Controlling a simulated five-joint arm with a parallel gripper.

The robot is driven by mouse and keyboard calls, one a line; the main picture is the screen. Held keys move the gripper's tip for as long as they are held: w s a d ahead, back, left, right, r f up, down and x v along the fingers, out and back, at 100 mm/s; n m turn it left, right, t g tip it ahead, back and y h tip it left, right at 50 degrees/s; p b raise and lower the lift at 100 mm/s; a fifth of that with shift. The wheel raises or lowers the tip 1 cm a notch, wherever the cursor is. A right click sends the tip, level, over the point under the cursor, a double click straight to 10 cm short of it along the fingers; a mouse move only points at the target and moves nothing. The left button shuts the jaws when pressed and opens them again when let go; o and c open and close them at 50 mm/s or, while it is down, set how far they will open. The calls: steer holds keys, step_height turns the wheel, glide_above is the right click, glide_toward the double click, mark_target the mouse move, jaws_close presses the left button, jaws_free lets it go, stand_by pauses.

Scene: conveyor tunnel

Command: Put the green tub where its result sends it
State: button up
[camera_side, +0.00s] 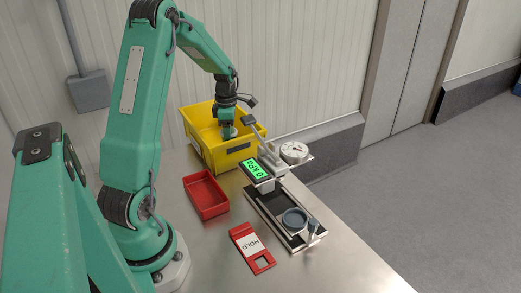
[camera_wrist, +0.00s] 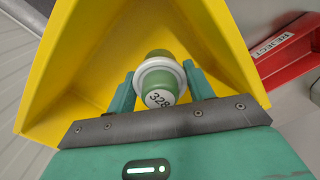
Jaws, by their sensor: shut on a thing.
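The green tub (camera_wrist: 163,98) has a white ring around it and a label that reads 328. My gripper (camera_wrist: 160,82) is shut on it, with one finger on each side. The gripper and tub are over or inside the yellow crate (camera_wrist: 70,75), whose walls surround them in the wrist view; whether the tub touches the floor cannot be told. In the side view my gripper (camera_side: 228,131) reaches down into the yellow crate (camera_side: 212,157). The display (camera_side: 257,170) is lit green and reads 0 kPa.
A red tray (camera_side: 206,193) stands in front of the crate; its REJECT label shows in the wrist view (camera_wrist: 271,46). A red HOLD plate (camera_side: 252,247) lies nearer. A rig with a grey round cup (camera_side: 295,219) and a dial gauge (camera_side: 294,152) stand to the right.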

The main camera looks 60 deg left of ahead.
steer(key=shift+f, duration=0.45)
steer(key=shift+f, duration=0.1)
steer(key=shift+f, duration=1.75)
steer(key=shift+f, duration=0.15)
steer(key=o, duration=1.4)
step_height(320, 180, up, 12)
steer(key=shift+r, duration=0.2)
